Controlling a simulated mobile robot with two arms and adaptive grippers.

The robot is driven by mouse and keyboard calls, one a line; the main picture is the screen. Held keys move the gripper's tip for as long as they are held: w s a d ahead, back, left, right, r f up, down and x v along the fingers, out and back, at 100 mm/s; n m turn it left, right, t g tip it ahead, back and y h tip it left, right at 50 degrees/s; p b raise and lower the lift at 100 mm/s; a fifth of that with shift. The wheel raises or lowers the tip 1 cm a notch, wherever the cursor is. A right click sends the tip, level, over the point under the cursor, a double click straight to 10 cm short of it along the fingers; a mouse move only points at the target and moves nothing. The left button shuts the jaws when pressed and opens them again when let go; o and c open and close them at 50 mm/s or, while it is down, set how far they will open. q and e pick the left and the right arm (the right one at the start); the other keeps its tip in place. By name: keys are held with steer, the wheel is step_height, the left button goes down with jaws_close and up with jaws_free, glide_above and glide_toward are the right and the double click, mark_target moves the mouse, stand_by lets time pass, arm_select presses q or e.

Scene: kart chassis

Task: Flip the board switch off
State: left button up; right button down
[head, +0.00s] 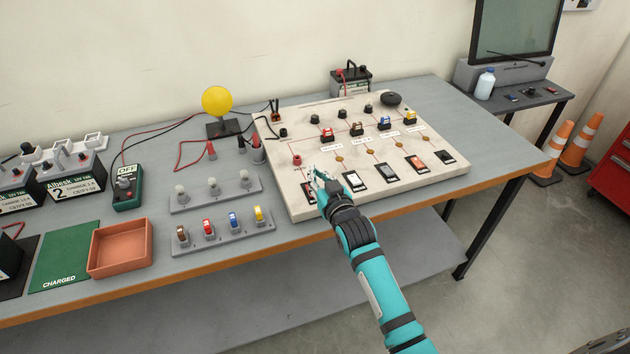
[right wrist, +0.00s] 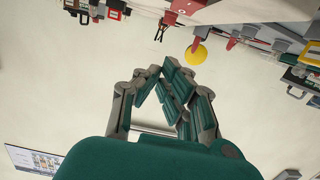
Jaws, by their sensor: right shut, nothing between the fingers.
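The pale board (head: 285,175) lies on the grey workbench, with knobs, coloured parts and a row of flat black-framed rocker switches along its front. The leftmost switch (head: 308,193) is partly hidden behind my right gripper (head: 317,176). I cannot tell which way it is tipped. My right gripper is shut and empty, over the board's front left corner; I cannot tell if it touches the switch. Its closed fingers also show in the right wrist view (right wrist: 163,72). Another switch (head: 354,181) lies just right of the gripper. My left gripper is not in view.
Left of the board stand two grey racks, the front one (head: 220,238) holding coloured parts. An orange tray (head: 120,247), a green meter (head: 126,190) and a yellow ball (head: 216,100) on a stand are further left. A black battery (head: 350,82) stands behind the board.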

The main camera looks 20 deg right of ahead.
steer(key=shift+w, duration=0.95)
step_height(320, 180, down, 3)
steer(key=shift+r, duration=0.1)
steer(key=shift+f, duration=0.7)
